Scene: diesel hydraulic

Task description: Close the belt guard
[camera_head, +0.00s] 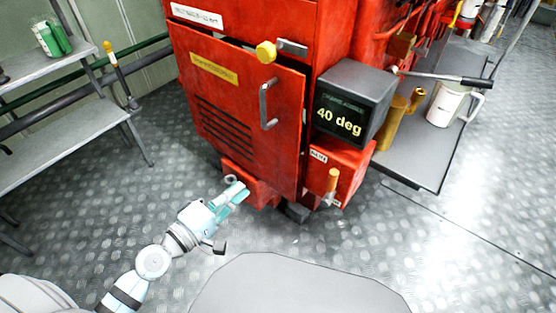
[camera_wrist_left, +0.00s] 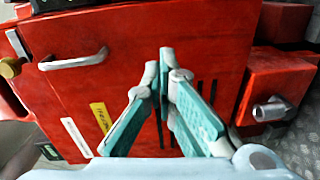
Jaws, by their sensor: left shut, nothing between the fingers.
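The red louvred panel with a yellow label and a bar handle (camera_head: 268,104) looks like the belt guard (camera_head: 238,95); the label is too small to read. A dark gap shows along its top edge, so it appears slightly ajar. A yellow knob (camera_head: 266,52) and a grey latch (camera_head: 293,47) sit just above it. My left gripper (camera_head: 240,190) is shut and empty, low in front of the panel's bottom edge. In the left wrist view its fingertips (camera_wrist_left: 167,58) meet before the red panel (camera_wrist_left: 135,50), with the handle (camera_wrist_left: 75,60) to the left. My right gripper is not in view.
A dark display box (camera_head: 350,103) reading "40 deg" juts out right of the panel, above a red box with an orange-handled valve (camera_head: 332,182). A bench with a white mug (camera_head: 446,104) stands at right. Grey shelves (camera_head: 75,122) stand at left. The front floor is clear.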

